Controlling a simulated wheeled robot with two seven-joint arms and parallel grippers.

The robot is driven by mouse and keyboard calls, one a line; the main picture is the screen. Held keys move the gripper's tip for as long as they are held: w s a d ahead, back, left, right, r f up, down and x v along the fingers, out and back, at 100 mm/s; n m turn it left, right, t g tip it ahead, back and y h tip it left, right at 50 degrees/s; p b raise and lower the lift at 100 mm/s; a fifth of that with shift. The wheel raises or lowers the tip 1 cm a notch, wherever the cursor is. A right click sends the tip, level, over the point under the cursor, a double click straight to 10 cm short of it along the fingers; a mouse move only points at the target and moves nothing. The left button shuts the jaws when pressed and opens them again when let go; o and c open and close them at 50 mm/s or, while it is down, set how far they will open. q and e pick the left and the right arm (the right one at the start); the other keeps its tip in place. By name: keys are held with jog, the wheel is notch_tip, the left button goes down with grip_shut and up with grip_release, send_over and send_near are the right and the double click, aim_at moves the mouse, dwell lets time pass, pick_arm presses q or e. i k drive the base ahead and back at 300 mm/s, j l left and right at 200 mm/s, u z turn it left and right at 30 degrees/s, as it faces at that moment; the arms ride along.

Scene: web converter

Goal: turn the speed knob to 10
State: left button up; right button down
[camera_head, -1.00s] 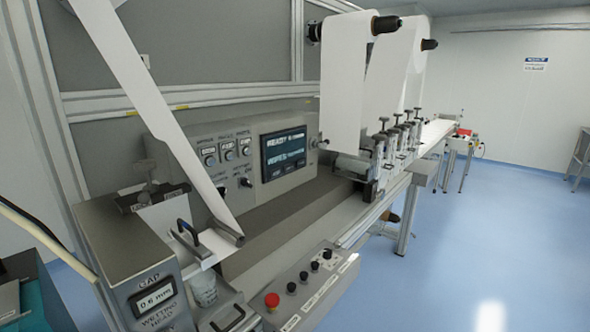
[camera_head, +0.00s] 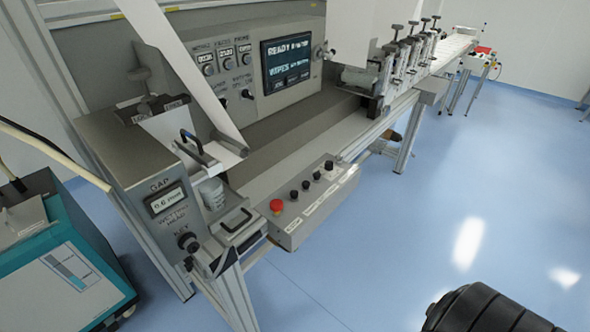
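The control panel (camera_head: 238,80) on the machine's back wall has three small dials or readouts in a row, with black knobs (camera_head: 247,94) below them. A low grey control box (camera_head: 312,215) at the front edge carries a red button (camera_head: 276,205) and several black knobs (camera_head: 306,185). The labels are too small to read, so I cannot tell which knob is the speed knob or where it points. Neither of my grippers is in view.
A screen (camera_head: 287,61) reads READY and WIPES. The grey gap unit (camera_head: 165,200) with a key knob stands at the left front, beside a teal cart (camera_head: 75,275). White web (camera_head: 185,70) slants past the panel. Blue floor (camera_head: 400,240) is open at right.

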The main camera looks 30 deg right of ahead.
aim_at(329, 165)
jog(key=z, duration=1.3)
jog(key=l, duration=0.4)
jog(key=i+u, duration=0.05)
